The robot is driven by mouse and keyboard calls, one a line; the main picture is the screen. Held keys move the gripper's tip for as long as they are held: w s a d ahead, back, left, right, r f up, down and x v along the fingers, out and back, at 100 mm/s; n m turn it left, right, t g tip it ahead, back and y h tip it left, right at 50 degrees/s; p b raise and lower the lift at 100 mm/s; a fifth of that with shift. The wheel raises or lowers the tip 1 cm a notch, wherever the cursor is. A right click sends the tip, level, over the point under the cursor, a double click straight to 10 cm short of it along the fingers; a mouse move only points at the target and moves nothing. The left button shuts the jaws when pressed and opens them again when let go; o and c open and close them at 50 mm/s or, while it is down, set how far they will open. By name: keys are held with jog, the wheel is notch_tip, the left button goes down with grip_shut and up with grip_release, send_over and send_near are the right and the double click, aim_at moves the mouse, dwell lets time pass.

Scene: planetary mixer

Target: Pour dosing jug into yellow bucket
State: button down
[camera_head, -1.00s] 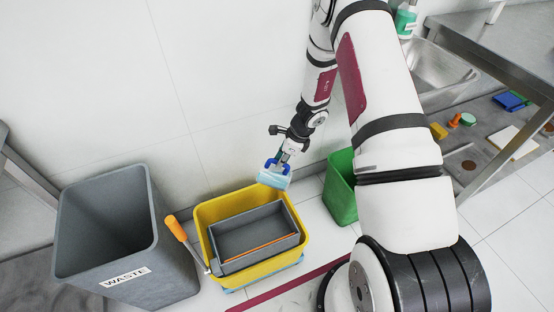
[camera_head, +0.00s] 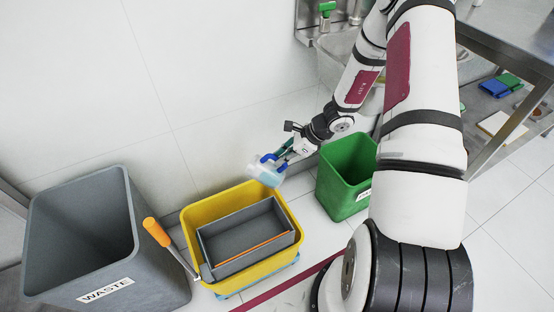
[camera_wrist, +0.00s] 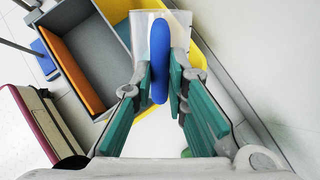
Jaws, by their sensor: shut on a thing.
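The dosing jug (camera_head: 266,174) is a clear, light-blue vessel with a blue handle. My gripper (camera_head: 284,158) is shut on the handle, and the jug is tilted, hanging above the back right rim of the yellow bucket (camera_head: 190,222). In the wrist view the blue handle (camera_wrist: 159,60) is between the teal finger pads of my gripper (camera_wrist: 162,85). The jug's pale body (camera_wrist: 143,28) lies beyond it, overlapping the yellow bucket's edge (camera_wrist: 203,62). A grey tray-like insert (camera_head: 236,238) with an orange strip sits in the bucket. I cannot tell the jug's contents.
A grey waste bin (camera_head: 85,235) stands left of the bucket. An orange-handled tool (camera_head: 158,233) leans between them. A green bin (camera_head: 345,180) stands to the right, under my arm. The wall (camera_head: 215,90) is close behind.

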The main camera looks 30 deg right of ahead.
jog(key=shift+s+d+f+t+y+b, duration=0.35)
jog(key=shift+d+f+t+y+b, duration=0.15)
jog(key=shift+b, duration=0.25)
jog(key=shift+s+d+r+y, duration=0.1)
jog(key=shift+r+y, duration=0.15)
jog(key=shift+y, duration=0.05)
jog(key=f+t+y+b, duration=0.1)
jog(key=b, duration=0.1)
jog(key=d+f+y+b, duration=0.1)
jog(key=b, duration=0.1)
jog(key=s+f+t+y+b, duration=0.1)
jog(key=b, duration=0.1)
jog(key=shift+d+t, duration=0.15)
jog(key=shift+t, duration=0.15)
